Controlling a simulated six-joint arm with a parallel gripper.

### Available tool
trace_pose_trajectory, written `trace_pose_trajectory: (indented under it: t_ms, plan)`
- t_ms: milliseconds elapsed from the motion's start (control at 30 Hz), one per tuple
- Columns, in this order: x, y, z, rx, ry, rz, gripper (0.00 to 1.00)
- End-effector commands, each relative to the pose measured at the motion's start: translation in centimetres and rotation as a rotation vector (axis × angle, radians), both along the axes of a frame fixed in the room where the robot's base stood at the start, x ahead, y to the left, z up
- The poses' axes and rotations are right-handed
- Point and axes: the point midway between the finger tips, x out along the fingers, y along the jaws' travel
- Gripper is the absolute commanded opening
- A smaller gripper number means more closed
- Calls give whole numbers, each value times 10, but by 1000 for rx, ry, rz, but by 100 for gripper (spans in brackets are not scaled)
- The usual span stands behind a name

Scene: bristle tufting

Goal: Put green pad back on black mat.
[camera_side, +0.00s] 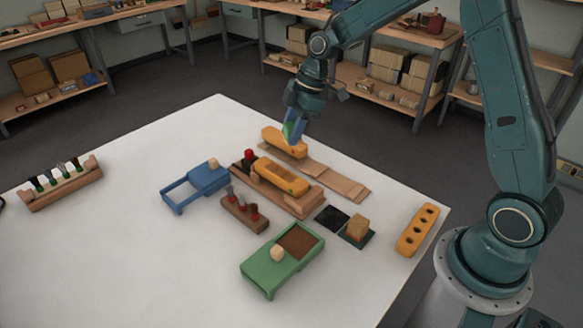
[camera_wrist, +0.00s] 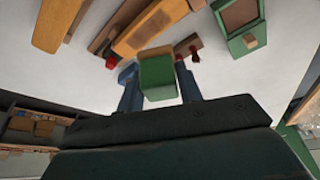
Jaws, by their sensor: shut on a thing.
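My gripper (camera_side: 292,130) is above the far part of the white table, beside a yellow block. In the wrist view its two blue fingers (camera_wrist: 158,88) are shut on the green pad (camera_wrist: 157,72), which sits between them. In the side view only a small bit of green shows between the fingers. The black mat (camera_side: 331,219) lies flat and bare on the table at the right. It is well to the right of and nearer than my gripper. I cannot make it out in the wrist view.
A tan block on a dark green base (camera_side: 356,234) stands right beside the black mat. A wooden fixture with a yellow block (camera_side: 281,176) lies between my gripper and the mat. A green tray (camera_side: 270,278), blue tray (camera_side: 184,200) and yellow holed block (camera_side: 417,232) stand around.

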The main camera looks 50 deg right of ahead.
Motion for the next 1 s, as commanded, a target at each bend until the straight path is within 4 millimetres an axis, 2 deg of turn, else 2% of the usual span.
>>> trace_pose_trajectory:
  t_ms: [100,300,500,700,867,1000]
  plan:
    - [-37,-3,12,0,2,118,17]
    - [-92,-2,25,13,1,309,17]
    - [-129,1,32,30,-7,437,17]
    - [-141,3,34,37,-12,481,17]
    - [-141,3,32,38,-11,484,17]
    - [-141,4,24,41,-8,483,17]
